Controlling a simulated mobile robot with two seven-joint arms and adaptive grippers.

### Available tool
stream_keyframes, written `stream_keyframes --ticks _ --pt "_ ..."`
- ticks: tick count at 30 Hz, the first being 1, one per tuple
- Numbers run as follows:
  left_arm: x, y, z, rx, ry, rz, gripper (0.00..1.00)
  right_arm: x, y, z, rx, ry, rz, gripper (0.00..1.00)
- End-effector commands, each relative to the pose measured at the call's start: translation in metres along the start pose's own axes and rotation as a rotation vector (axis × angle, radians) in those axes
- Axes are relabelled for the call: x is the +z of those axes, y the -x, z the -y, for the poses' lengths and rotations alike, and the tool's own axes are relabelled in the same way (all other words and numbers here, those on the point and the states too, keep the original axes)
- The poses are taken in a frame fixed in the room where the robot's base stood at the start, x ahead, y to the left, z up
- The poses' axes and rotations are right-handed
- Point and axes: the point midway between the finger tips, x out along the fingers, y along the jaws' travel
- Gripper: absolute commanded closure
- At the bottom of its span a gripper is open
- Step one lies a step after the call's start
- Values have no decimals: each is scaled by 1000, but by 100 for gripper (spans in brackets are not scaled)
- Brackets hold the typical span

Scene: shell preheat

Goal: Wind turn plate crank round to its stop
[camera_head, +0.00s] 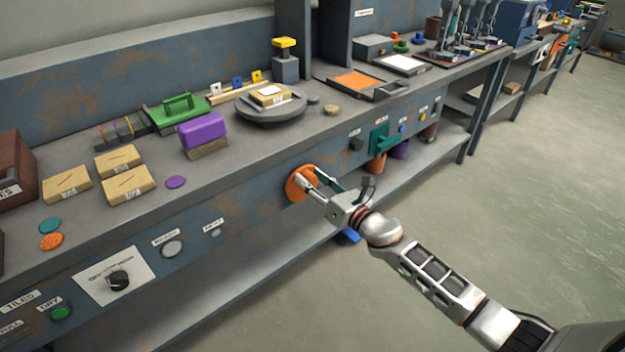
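The turn plate (270,112) is a grey round plate on the bench top, with a small tan labelled block (270,94) on it. Below it, on the bench's front panel, is an orange disc (293,187), which looks like the plate's crank. My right gripper (311,177) is at this disc and covers its right part. Its fingers reach to the disc's face. Any handle there is hidden behind the fingers, and I cannot tell whether they are shut on one. My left gripper is not in view.
A purple block (203,132), tan blocks (128,184) and a green-handled tool (178,112) lie on the bench left of the plate. A black knob (119,281) and a green lever (382,140) sit on the front panel. The floor (500,220) right of the bench is clear.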

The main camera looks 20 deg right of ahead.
Motion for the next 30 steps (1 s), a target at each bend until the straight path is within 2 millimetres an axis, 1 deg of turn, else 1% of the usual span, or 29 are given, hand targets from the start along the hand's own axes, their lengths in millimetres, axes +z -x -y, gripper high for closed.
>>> stream_keyframes --ticks 1,2,3,5,6,17,23,30 --pt "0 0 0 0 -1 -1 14 0 0 0 0 0 0 62" --pt "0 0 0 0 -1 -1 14 0 0 0 0 0 0 70" --pt "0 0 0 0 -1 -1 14 0 0 0 0 0 0 80" --pt "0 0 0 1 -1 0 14 0 0 0 0 0 0 96" --pt "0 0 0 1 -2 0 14 0 0 0 0 0 0 100" --pt "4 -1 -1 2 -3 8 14 0 0 2 0 -36 0 100" --pt "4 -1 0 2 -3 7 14 1 0 6 -1 -142 1 100" --pt "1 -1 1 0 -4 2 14 1 0 15 -1 -348 1 100"
